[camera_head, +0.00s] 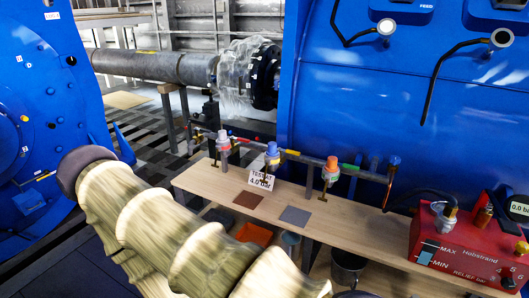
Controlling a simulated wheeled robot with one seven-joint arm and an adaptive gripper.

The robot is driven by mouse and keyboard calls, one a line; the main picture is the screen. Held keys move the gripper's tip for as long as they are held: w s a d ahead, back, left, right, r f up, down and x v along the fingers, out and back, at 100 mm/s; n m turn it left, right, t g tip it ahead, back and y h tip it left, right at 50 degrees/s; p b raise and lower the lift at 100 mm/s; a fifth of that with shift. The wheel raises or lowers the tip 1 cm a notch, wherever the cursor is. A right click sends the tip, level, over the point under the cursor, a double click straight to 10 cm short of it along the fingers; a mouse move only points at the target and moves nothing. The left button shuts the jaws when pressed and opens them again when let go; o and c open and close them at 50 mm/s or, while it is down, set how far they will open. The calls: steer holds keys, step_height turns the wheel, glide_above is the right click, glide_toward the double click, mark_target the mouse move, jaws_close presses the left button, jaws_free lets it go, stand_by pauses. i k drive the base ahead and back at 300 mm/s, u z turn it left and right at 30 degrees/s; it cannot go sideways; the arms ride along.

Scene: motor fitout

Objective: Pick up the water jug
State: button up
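I see nothing that is clearly a water jug. A dark grey open vessel (348,262) stands low below the wooden bench (400,240), partly hidden by the bench edge; I cannot tell whether it is the jug. A smaller blue-grey cup-like thing (290,239) shows below the bench to its left. My arm in its cream ribbed sleeve fills the lower left and hides part of the floor. My gripper is not in view.
A red box (425,240) marked MAX and MIN sits on the bench's right end. A pipe with red, blue and orange-capped valves (332,166) runs above the bench. Large blue machines (385,100) stand behind and left.

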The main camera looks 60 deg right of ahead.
mark_target(290, 240)
steer(key=i, duration=2.05)
steer(key=z, duration=2.45)
